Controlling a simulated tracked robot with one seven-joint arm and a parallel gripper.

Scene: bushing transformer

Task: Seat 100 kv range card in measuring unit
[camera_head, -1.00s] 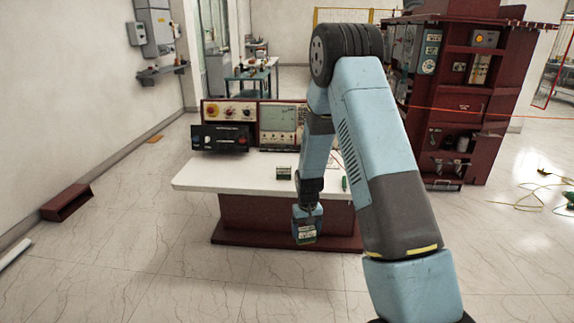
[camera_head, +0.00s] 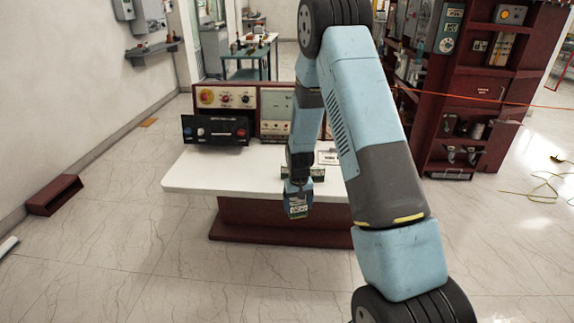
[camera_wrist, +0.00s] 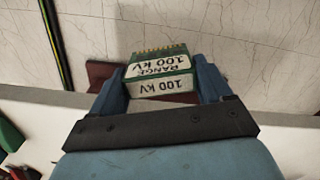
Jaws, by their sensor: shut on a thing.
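The 100 kV range card (camera_wrist: 160,75) is a small white and green block with a row of gold contacts along its far end. Its "RANGE 100 kV" lettering appears upside down in the wrist view. My gripper (camera_wrist: 160,88) is shut on its sides. In the head view, my gripper (camera_head: 299,198) hangs at the front edge of the white table (camera_head: 225,172), with the card at its lower end. A black panel with knobs (camera_head: 215,131) and a red-framed console (camera_head: 232,98) stand at the table's back. I cannot tell which is the measuring unit; my arm hides part of the console.
Dark green items (camera_head: 320,183) lie on the table behind my gripper, partly hidden. The table's left part is clear. A red cabinet (camera_head: 480,90) stands at the right. A red box (camera_head: 55,195) lies on the floor at left.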

